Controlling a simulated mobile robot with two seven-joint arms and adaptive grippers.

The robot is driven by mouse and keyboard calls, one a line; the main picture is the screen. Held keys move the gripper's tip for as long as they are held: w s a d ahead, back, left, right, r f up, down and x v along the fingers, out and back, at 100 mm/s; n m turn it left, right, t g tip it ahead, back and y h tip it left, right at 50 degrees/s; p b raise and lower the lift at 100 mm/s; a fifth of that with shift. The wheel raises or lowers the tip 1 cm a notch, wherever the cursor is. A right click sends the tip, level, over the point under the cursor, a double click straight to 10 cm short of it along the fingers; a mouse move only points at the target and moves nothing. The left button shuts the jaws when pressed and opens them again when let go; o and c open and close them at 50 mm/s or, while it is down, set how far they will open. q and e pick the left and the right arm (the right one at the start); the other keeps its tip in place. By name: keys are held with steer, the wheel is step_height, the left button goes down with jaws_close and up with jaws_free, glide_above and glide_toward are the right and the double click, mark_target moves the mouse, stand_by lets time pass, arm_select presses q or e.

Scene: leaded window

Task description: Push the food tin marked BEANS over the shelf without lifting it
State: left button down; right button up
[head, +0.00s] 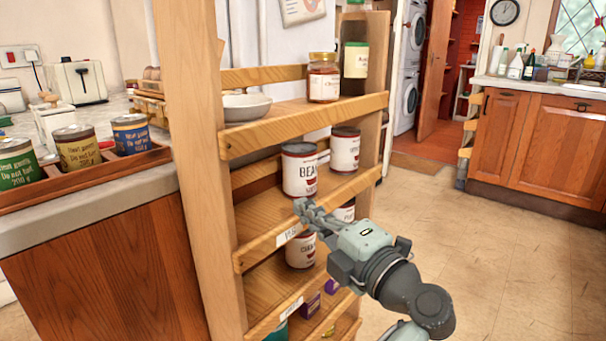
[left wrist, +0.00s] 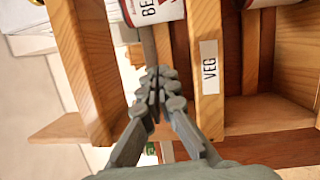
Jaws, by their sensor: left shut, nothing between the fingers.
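In the left wrist view, part of the tin (left wrist: 150,10) shows at the top edge, beyond the fingertips. My left gripper (head: 304,209) is just below and in front of the tin in the head view, by the shelf's front rail. Its fingers are closed together and empty in the left wrist view (left wrist: 156,85). I cannot tell whether they touch the rail or tin. My right gripper is in neither view.
Another white tin (head: 345,150) stands right of the BEANS tin. The rail carries a VEG label (left wrist: 209,67). A bowl (head: 246,108), a jar (head: 323,80) and a bottle (head: 356,58) stand on the shelf above. More tins (head: 300,252) stand below. Open floor lies right.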

mark_target(300, 170)
arm_select(q)
steer(key=shift+g, duration=0.4)
steer(key=x, duration=0.6)
steer(key=f+x, duration=0.1)
steer(key=x, duration=0.3)
steer(key=shift+a+f, duration=0.1)
steer(key=shift+a, duration=0.1)
steer(key=shift+w+d, duration=1.45)
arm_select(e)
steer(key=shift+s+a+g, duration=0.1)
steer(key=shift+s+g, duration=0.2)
